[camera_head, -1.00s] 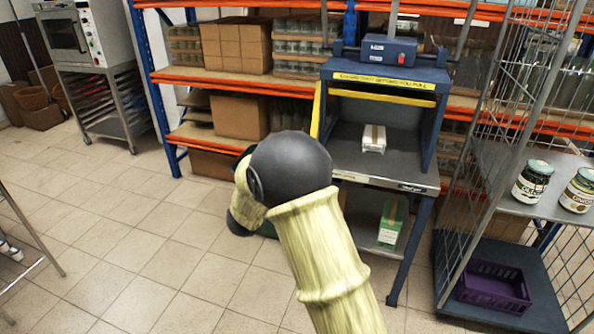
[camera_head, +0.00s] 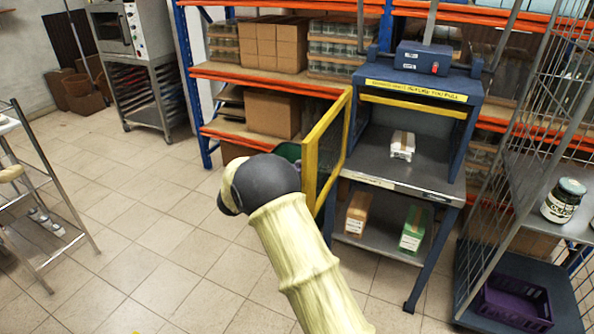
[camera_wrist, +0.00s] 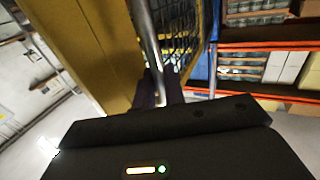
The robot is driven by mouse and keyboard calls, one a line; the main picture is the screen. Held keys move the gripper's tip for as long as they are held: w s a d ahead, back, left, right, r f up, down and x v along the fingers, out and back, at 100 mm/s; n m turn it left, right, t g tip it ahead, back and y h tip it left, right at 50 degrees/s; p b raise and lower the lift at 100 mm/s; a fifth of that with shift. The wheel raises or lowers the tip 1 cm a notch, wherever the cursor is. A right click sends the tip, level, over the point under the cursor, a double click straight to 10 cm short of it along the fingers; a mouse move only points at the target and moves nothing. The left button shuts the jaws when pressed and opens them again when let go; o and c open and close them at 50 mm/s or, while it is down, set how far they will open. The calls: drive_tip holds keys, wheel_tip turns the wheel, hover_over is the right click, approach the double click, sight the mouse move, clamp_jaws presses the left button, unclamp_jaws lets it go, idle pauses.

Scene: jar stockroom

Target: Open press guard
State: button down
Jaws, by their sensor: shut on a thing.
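The press (camera_head: 424,58) is a blue frame with a dark bed and a yellow bar across its upper opening. Its guard (camera_head: 310,165), a yellow frame with mesh, stands swung out from the press's left side, and the press front is uncovered. In the wrist view, the guard's yellow frame (camera_wrist: 85,45) is close on the left. My gripper (camera_wrist: 158,92) is shut on the guard's metal bar handle (camera_wrist: 147,35). In the head view my own arm hides the gripper and handle. A small white box (camera_head: 402,146) sits on the press bed.
An orange box (camera_head: 357,213) and a green box (camera_head: 412,228) stand on the press's lower shelf. A wire cage rack with a purple crate (camera_head: 515,303) is at right. Shelving (camera_head: 250,72) stands behind. Tiled floor (camera_head: 150,230) is clear at left; a metal trolley (camera_head: 62,215) stands further left.

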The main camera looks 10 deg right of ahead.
drive_tip(key=shift+d+r, duration=0.1)
drive_tip(key=shift+r, duration=0.1)
drive_tip(key=c, duration=1.6)
unclamp_jaws()
drive_tip(key=shift+f, duration=0.1)
drive_tip(key=shift+o, duration=0.2)
drive_tip(key=b+v, duration=0.1)
drive_tip(key=v, duration=1.6)
drive_tip(key=shift+f, duration=0.15)
